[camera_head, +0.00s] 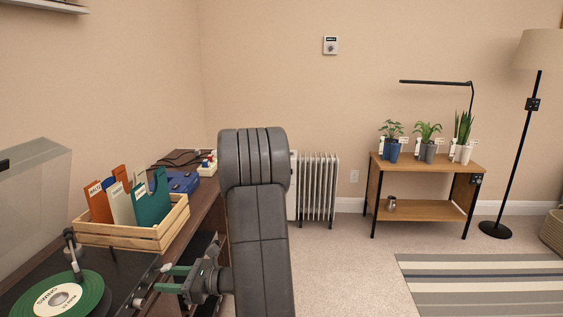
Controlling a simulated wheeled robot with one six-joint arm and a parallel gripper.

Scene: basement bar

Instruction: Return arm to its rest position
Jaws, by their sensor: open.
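My gripper (165,279) is at the lower left, at the end of my grey arm, which stands upright in the middle of the view. Its two green-tipped fingers point left and are apart, with nothing seen between them. It is in front of the dark cabinet's right edge, near the turntable. I cannot tell whether it touches the cabinet.
The turntable with a green record (88,295) and a wooden crate (164,236) of record sleeves are on the left cabinet. A white radiator (318,188), a plant shelf (424,210) and a floor lamp (512,150) stand behind. Carpet (345,270) is clear right of my arm.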

